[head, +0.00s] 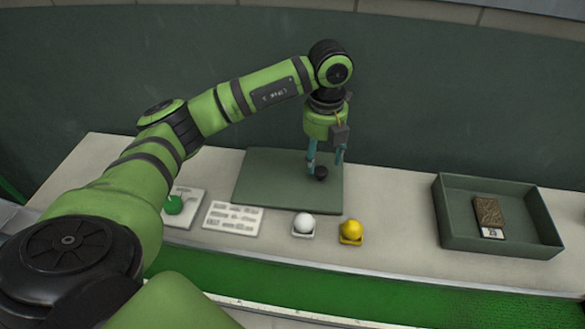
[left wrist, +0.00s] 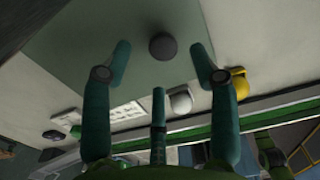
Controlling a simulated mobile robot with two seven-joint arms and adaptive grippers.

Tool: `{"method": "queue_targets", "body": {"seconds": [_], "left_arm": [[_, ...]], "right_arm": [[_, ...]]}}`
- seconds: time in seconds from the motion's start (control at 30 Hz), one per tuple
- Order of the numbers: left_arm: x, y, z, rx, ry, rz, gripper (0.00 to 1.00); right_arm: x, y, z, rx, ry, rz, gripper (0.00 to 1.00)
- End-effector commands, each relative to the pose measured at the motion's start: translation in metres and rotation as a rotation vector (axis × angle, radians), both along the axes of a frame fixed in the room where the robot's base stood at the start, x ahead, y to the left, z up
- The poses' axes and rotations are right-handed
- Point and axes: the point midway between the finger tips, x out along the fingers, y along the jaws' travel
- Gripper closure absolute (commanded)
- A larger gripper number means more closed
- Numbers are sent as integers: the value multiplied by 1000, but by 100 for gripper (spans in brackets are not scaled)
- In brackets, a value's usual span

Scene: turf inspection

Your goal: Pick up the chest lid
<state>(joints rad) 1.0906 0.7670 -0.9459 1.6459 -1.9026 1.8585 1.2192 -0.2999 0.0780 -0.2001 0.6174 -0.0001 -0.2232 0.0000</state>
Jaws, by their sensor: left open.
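The chest lid appears to be the flat dark green panel (head: 265,185) lying on the pale counter, with a small black round knob (head: 320,173) on it. In the left wrist view the panel (left wrist: 80,35) spreads behind the fingers, and the knob (left wrist: 163,46) shows between the fingertips. My left gripper (head: 325,166) points down over the right part of the panel, at the knob. Its fingers are spread apart, also in the left wrist view (left wrist: 161,52). I cannot tell whether the fingertips reach down beside the knob or touch it. My right gripper is not in view.
An open green box (head: 450,223) stands at the right, holding a brown tile (head: 488,210) and a numbered card (head: 492,233). A white ball (head: 303,222), yellow ball (head: 351,230), text plaque (head: 233,218) and green ball (head: 174,205) line the counter's front. A dark wall (head: 440,100) rises behind.

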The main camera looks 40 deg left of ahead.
Motion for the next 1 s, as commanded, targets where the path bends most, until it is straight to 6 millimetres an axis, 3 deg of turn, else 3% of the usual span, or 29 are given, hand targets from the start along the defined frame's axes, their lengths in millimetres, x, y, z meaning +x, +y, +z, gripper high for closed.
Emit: {"method": "queue_targets", "body": {"seconds": [0.1, 0.3, 0.63, 0.73, 0.8, 1.0], "left_arm": [[-1, -2, -13, 0, 6, 0, 40], [1, -3, -43, 0, 4, 1, 40], [1, -4, -52, 0, 0, -1, 40], [1, -4, -51, -1, 0, 0, 80], [1, -4, -51, -1, 0, 0, 100], [1, -3, -51, 0, -1, 0, 100]], "right_arm": [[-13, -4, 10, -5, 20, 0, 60], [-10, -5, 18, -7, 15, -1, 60], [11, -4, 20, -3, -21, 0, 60], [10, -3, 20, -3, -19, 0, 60], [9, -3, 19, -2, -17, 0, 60], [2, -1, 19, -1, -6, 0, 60]]}}
